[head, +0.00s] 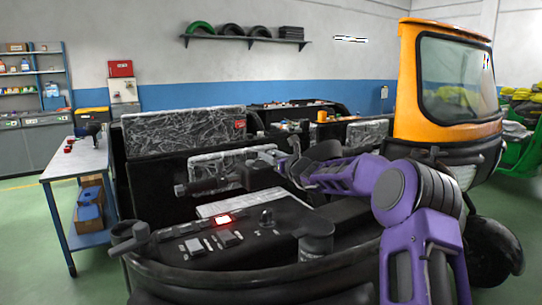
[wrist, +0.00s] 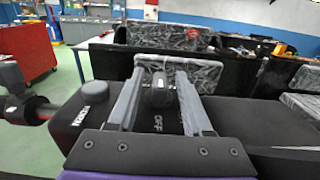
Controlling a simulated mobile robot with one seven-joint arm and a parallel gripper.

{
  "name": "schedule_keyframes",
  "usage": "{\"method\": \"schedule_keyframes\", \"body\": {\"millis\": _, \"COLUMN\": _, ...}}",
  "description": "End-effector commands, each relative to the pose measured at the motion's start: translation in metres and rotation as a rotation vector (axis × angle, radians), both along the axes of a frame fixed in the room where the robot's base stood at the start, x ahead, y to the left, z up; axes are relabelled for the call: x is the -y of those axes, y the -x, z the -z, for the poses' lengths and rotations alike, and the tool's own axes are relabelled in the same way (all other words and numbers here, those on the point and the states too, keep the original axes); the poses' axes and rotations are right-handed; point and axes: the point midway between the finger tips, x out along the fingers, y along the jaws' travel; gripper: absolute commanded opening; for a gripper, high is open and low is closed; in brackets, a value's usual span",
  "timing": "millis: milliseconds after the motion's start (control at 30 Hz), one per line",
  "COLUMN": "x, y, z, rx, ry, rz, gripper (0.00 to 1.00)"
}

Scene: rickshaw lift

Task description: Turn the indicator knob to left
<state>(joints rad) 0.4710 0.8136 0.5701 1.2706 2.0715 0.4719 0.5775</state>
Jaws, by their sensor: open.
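In the wrist view, a dark rounded knob (wrist: 157,94) stands between the two fingers of my gripper (wrist: 161,77). White lettering reading OFF shows just below this knob, on the black housing. Nothing else marks it as the indicator knob. The grey fingers are apart, one on each side of the knob; I cannot tell whether either touches it. In the head view, my purple arm reaches in from the right over the rickshaw's black dashboard (head: 190,262). The fingertips cannot be made out clearly there.
Lettering reading HORN shows on the housing left of my gripper. In the head view, the dashboard carries a lit red switch (head: 222,221) and a small upright knob (head: 266,217). A left handle (head: 142,238) sticks out. The orange-framed windshield (head: 455,78) stands at right, a workbench (head: 72,161) at left.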

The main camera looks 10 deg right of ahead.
Motion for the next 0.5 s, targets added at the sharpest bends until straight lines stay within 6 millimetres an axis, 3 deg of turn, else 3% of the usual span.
{"method": "schedule_keyframes", "body": {"millis": 67, "x": -0.0001, "y": 0.0001, "z": -0.0001, "rx": 0.0, "ry": 0.0, "rz": 0.0, "gripper": 0.48}}
{"method": "schedule_keyframes", "body": {"millis": 333, "x": 0.0, "y": 0.0003, "z": -0.0003, "rx": 0.001, "ry": 0.0, "rz": 0.0, "gripper": 0.0}}
{"method": "schedule_keyframes", "body": {"millis": 500, "x": 0.0001, "y": 0.0004, "z": -0.0003, "rx": 0.001, "ry": 0.0, "rz": 0.0, "gripper": 0.0}}
